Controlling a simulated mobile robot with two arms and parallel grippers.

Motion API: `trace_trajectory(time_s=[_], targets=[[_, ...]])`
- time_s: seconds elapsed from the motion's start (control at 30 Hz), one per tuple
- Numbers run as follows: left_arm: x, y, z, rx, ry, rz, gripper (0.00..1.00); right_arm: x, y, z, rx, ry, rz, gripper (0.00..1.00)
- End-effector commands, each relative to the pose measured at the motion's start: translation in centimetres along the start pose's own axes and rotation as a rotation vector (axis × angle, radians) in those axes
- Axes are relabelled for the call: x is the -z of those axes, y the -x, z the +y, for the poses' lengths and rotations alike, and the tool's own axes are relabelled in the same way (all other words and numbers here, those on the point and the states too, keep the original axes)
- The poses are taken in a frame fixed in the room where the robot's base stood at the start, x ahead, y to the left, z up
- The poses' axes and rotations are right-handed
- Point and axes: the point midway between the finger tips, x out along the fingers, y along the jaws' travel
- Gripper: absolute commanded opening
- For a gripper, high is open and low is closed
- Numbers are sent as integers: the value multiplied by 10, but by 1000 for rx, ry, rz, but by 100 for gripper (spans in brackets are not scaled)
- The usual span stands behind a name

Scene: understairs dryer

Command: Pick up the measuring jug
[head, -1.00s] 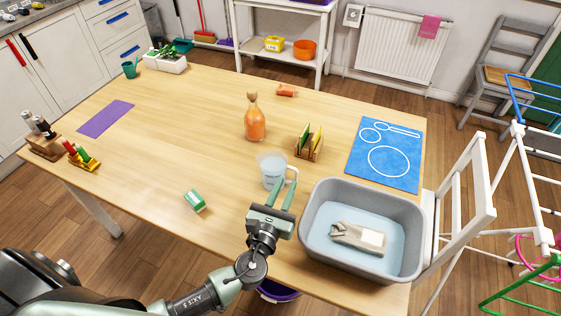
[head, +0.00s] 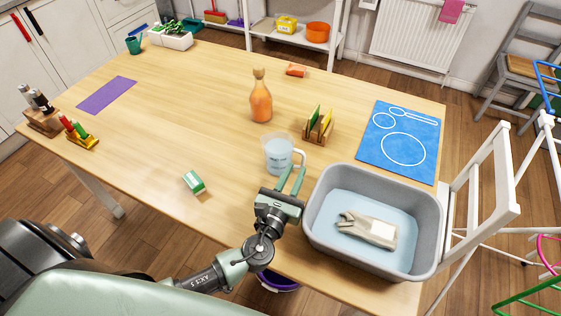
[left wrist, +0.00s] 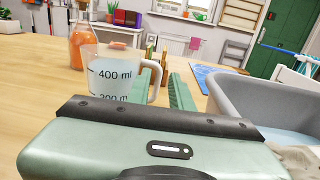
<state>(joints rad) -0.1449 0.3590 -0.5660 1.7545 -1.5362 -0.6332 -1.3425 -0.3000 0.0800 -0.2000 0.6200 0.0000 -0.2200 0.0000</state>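The measuring jug (head: 277,155) is clear, with its handle on the right, and stands upright on the table. In the left wrist view the jug (left wrist: 113,75) shows its 400 ml and 200 ml marks, close in front of the gripper. My left gripper (head: 293,180) is just on the near side of the jug, its two fingers apart and pointing at the handle. The tips are close to the handle; I cannot tell whether they touch it or lie around it. Nothing is held between the fingers. My right gripper is not in view.
A grey basin (head: 318,222) with water and a grey object stands right of the gripper. A wooden rack (head: 319,130) and an orange bottle (head: 260,103) stand behind the jug. A small green-and-white box (head: 193,182) lies to its left. The table's left middle is clear.

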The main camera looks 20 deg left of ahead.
Motion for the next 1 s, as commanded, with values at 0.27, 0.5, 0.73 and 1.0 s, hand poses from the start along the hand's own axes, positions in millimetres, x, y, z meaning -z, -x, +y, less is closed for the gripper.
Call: trace_trajectory(time_s=[0.27,0.5,0.73,1.0], targets=[[46,0,0,0,0,0,22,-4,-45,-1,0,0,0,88],[47,-12,0,-1,-1,-2,22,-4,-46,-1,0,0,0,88],[44,-39,0,-1,0,-2,22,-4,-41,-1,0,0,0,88],[44,-75,0,-1,0,0,22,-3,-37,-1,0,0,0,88]])
